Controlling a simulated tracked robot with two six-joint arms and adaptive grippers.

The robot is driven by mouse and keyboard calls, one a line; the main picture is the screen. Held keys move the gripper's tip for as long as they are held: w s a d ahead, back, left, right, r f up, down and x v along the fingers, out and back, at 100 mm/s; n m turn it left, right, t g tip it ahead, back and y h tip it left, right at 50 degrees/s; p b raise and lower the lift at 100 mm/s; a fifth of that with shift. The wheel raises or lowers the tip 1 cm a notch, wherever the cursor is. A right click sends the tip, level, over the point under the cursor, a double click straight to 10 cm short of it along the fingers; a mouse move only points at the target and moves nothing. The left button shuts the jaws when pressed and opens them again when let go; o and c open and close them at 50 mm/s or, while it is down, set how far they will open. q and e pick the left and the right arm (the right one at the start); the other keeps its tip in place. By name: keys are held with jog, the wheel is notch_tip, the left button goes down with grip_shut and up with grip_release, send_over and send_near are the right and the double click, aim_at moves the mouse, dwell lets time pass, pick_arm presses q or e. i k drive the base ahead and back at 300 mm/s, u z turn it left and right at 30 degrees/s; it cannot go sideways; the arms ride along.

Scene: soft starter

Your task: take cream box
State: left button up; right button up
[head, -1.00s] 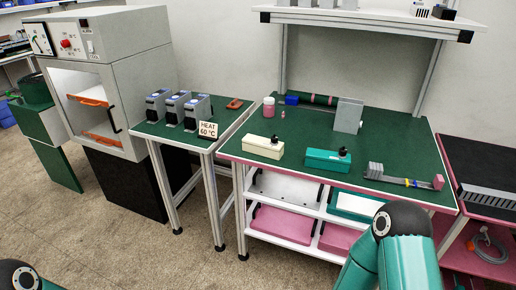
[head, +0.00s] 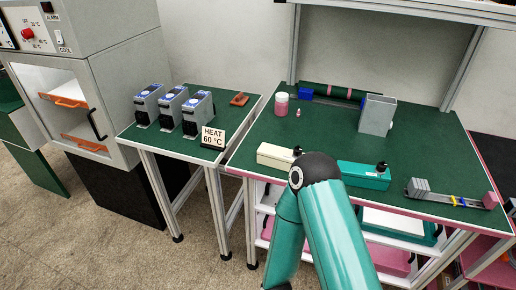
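The cream box (head: 272,155) lies on the green top of the workbench, near its front left edge, with a small black part at its right end. My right arm's teal links and dark joint rise in front of it and cover the area just beside its right end. Neither of my grippers shows in the head view. A similar teal box (head: 362,175) with a black knob lies to the right, partly behind my arm.
A pink-and-white jar (head: 281,105), a grey metal holder (head: 377,115) and a grey slide tool (head: 450,196) stand on the bench. A side table holds several grey devices (head: 172,108) and a HEAT 60 °C sign (head: 213,137). An oven (head: 85,85) stands left.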

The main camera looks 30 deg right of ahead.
aim_at(276, 157)
jog(key=z, duration=0.1)
jog(key=i, duration=0.8)
jog(key=z, duration=0.6)
